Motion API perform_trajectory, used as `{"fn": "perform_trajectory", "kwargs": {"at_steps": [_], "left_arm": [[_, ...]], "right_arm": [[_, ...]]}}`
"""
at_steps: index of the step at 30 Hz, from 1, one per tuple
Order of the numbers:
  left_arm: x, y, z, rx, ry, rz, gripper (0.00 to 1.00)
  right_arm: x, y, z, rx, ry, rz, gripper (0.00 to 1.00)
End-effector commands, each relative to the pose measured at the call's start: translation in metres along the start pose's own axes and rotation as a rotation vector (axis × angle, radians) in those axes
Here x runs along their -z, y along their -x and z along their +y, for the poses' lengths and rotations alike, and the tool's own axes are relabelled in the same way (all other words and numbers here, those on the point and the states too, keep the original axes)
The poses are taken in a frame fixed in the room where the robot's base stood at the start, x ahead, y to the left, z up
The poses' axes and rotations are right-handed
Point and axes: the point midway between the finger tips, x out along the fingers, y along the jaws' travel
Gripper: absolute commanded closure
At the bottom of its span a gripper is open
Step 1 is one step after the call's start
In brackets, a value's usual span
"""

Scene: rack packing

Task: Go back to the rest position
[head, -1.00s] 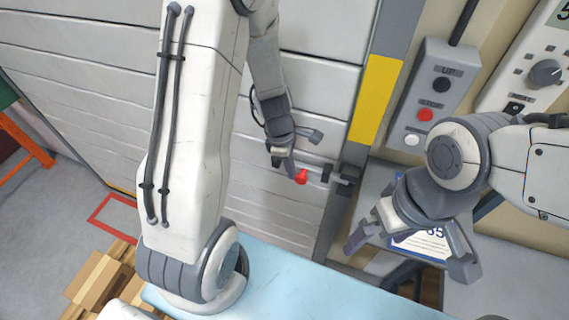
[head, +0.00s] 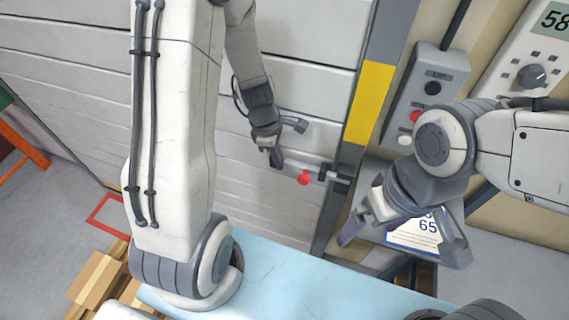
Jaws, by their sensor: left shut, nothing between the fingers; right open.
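My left gripper (head: 276,158) is shut and empty. It is in front of the grey slatted shutter door (head: 300,95), just up and left of a red knob (head: 303,178) on a latch bar. I cannot tell whether its fingertips touch the latch. My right gripper (head: 398,245) hangs at the right with its fingers spread wide and nothing between them. It partly covers a white sheet with numbers (head: 412,232).
A control box (head: 432,95) with black, red and white buttons is on the wall, beside a panel with a dial (head: 535,75). A yellow-marked post (head: 371,100) edges the door. A light blue surface (head: 290,285) lies below, with wooden pieces (head: 95,278) at lower left.

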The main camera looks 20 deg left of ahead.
Motion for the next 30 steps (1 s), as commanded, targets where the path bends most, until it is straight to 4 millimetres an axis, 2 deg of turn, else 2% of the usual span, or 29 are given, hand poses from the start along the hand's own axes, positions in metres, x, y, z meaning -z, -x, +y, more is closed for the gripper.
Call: {"fn": "perform_trajectory", "kwargs": {"at_steps": [1, 3, 9, 15, 22, 26, 29, 30], "left_arm": [[-0.001, 0.016, 0.002, -0.008, -0.002, 0.001, 1.00], [-0.001, 0.031, 0.002, -0.009, -0.003, 0.001, 1.00], [-0.001, 0.064, 0.002, -0.006, -0.003, 0.001, 1.00], [-0.001, 0.079, 0.001, -0.002, -0.003, 0.002, 1.00], [-0.005, 0.079, -0.001, 0.000, -0.033, 0.003, 1.00], [-0.033, 0.073, -0.019, 0.010, -0.296, 0.009, 1.00], [-0.066, 0.067, -0.050, 0.028, -0.692, 0.017, 1.00], [-0.079, 0.064, -0.066, 0.036, -0.877, 0.020, 1.00]], "right_arm": [[0.000, 0.004, 0.000, 0.000, 0.001, 0.000, 0.00], [0.000, 0.004, 0.000, 0.000, 0.001, 0.000, 0.00], [0.000, 0.002, 0.000, 0.000, 0.001, -0.001, 0.00], [0.000, 0.001, 0.000, 0.000, 0.000, -0.001, 0.00], [0.000, -0.001, 0.000, 0.000, 0.000, 0.000, 0.00], [-0.001, -0.015, 0.001, 0.000, -0.001, 0.000, 0.00], [-0.002, -0.033, 0.003, 0.000, -0.002, -0.001, 0.00], [-0.003, -0.041, 0.003, 0.000, -0.002, -0.001, 0.00]]}}
